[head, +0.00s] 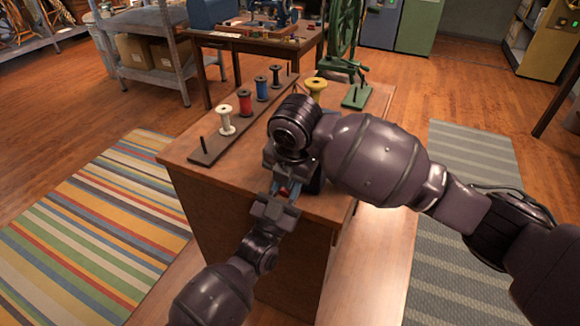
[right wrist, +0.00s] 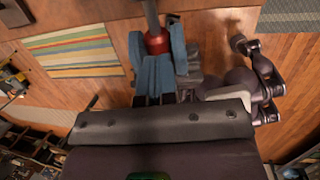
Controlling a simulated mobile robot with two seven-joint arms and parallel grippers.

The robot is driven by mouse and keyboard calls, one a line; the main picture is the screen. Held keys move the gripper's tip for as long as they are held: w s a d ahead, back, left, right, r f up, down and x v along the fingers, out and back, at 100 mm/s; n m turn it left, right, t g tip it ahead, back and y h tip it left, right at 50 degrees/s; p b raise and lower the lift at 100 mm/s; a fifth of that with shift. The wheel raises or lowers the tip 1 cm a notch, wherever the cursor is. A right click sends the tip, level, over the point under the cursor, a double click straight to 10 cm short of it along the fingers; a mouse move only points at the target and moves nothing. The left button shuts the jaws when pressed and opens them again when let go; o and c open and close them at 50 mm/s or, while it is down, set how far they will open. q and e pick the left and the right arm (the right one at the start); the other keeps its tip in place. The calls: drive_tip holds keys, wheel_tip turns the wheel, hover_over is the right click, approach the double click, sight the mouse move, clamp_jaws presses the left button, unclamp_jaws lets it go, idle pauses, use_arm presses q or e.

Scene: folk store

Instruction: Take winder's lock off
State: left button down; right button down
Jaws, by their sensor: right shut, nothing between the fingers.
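The green winder (head: 345,32), with its large wheel and flat green base, stands at the back right of the wooden table. I cannot make out its lock on it. My left gripper (head: 284,194) and my right gripper meet close together over the table's front, well short of the winder. A small red piece shows between their blue fingers. In the right wrist view my right gripper (right wrist: 158,72) is shut, with a grey rod with a red collar (right wrist: 156,43) by its blue fingertips. What holds the rod is hidden. I cannot tell whether the left fingers are closed.
The table (head: 180,157) carries a dark rack (head: 207,155) with white, red, blue and dark spools. A yellow spool (head: 316,87) stands near the winder, partly behind my right arm. A second table (head: 290,45) with a blue machine is behind. A striped rug (head: 100,225) lies left.

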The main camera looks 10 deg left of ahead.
use_arm(q)
drive_tip(key=shift+f, duration=0.1)
use_arm(e)
drive_tip(key=shift+f, duration=0.35)
